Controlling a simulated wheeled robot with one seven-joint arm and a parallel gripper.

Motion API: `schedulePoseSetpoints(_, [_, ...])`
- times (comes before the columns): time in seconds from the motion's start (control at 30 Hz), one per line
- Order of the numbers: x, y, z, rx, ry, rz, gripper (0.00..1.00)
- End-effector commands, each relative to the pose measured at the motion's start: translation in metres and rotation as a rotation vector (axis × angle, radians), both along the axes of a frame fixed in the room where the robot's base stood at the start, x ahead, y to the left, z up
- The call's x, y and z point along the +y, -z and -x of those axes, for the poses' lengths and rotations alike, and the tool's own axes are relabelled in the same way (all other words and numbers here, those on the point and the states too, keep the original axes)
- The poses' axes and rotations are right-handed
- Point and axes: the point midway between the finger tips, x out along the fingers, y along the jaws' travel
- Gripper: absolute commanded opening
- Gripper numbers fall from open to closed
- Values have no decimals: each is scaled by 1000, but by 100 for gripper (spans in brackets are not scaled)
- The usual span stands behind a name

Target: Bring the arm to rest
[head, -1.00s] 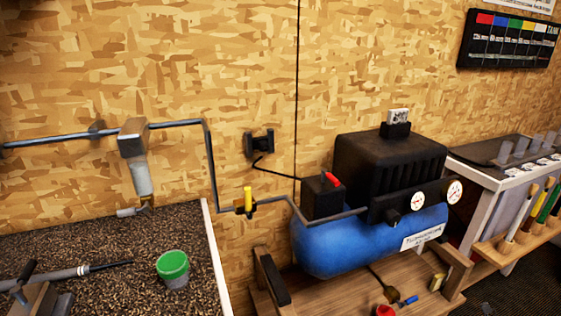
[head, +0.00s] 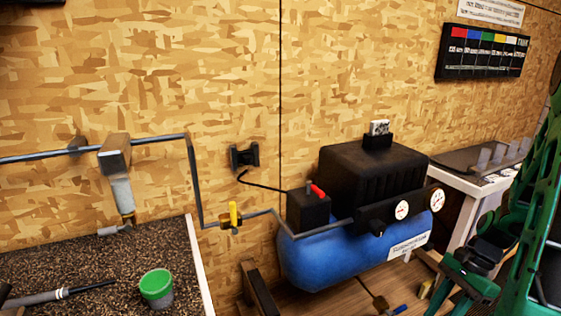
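My green and black arm shows at the right edge in the head view. The part at its lower end that looks like my gripper (head: 462,290) is in front of the compressor's right end and the bench beside it. Its tips are small and run close to the bottom edge, so I cannot tell whether it is open or shut. I see nothing clearly held in it.
A blue air compressor (head: 335,258) with a black top stands on a wooden base (head: 335,298). A pipe (head: 192,180) runs along the wall.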

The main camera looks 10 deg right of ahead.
Motion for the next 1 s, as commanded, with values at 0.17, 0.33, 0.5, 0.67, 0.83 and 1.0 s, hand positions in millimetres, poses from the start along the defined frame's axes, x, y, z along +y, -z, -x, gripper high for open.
schedulePoseSetpoints(0.17, [9, -44, 8, -61, -212, 100, 32])
schedulePoseSetpoints(0.33, [19, -82, 20, -117, -402, 175, 32])
schedulePoseSetpoints(0.5, [31, -116, 36, -177, -583, 237, 32])
schedulePoseSetpoints(0.67, [44, -143, 54, -237, -749, 279, 32])
schedulePoseSetpoints(0.83, [54, -162, 74, -299, -900, 311, 32])
schedulePoseSetpoints(1.0, [60, -171, 87, -337, -990, 322, 32])
